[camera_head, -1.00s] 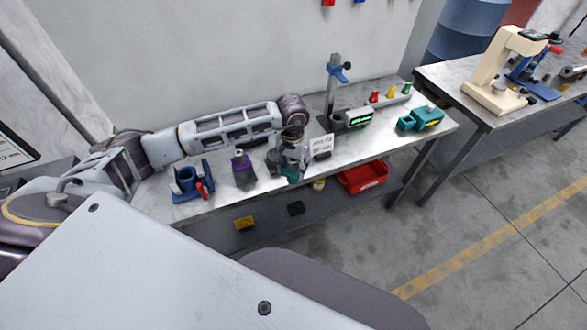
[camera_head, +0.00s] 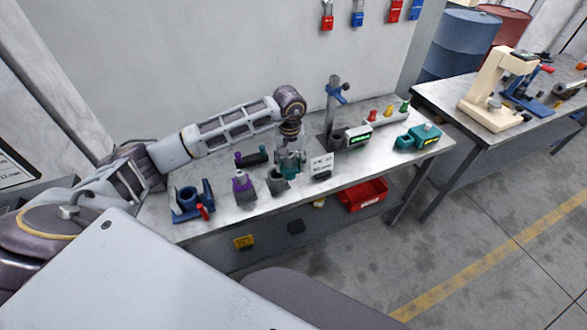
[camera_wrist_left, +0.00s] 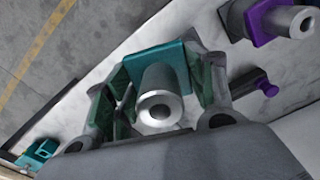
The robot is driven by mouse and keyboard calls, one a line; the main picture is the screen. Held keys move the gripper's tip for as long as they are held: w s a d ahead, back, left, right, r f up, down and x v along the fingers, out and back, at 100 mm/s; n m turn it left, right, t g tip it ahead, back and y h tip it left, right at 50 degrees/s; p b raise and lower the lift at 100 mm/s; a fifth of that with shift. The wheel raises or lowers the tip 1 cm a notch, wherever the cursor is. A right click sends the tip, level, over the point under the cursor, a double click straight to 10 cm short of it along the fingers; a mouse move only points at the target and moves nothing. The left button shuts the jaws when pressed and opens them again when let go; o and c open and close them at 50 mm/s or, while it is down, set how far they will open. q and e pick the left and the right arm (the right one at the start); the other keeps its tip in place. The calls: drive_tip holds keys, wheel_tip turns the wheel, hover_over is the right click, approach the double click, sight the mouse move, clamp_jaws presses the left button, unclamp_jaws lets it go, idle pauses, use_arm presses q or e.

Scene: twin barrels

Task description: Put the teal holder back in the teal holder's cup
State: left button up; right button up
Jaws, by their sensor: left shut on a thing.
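The teal holder has a teal flange and a grey metal cone. My left gripper (camera_head: 290,168) is shut on it, and little of the holder shows in the head view. In the left wrist view the teal holder (camera_wrist_left: 162,85) sits between the two fingers (camera_wrist_left: 160,100), its cone pointing towards the camera. A grey cup (camera_head: 278,184) stands on the bench just in front and to the left of the gripper in the head view. The holder looks apart from this cup. The gap below the holder is hard to judge. My right gripper is not in view.
A purple holder (camera_head: 243,184) stands left of the grey cup, with a blue fixture (camera_head: 190,203) farther left. A dark bar with purple ends (camera_head: 252,157) lies behind. A small sign (camera_head: 321,166) and a height stand (camera_head: 333,115) are close on the right.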

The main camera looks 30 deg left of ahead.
use_arm(q)
drive_tip(key=a+r+n, duration=0.1)
drive_tip(key=n, duration=0.1)
drive_tip(key=shift+w+a+r+n, duration=0.35)
drive_tip(key=shift+a+r+n, duration=0.05)
drive_tip(key=n, duration=0.1)
drive_tip(key=a+r+n, duration=0.1)
drive_tip(key=a+n, duration=0.1)
drive_tip(key=n, duration=0.1)
drive_tip(key=shift+w+r, duration=0.25)
drive_tip(key=n, duration=0.3)
drive_tip(key=a+r+n, duration=0.1)
drive_tip(key=n, duration=0.2)
drive_tip(key=a+n, duration=0.1)
drive_tip(key=n, duration=0.2)
drive_tip(key=shift+s+a+r, duration=0.15)
drive_tip(key=shift+f+b, duration=2.1)
drive_tip(key=shift+f, duration=0.75)
drive_tip(key=shift+b, duration=0.45)
idle(1.0)
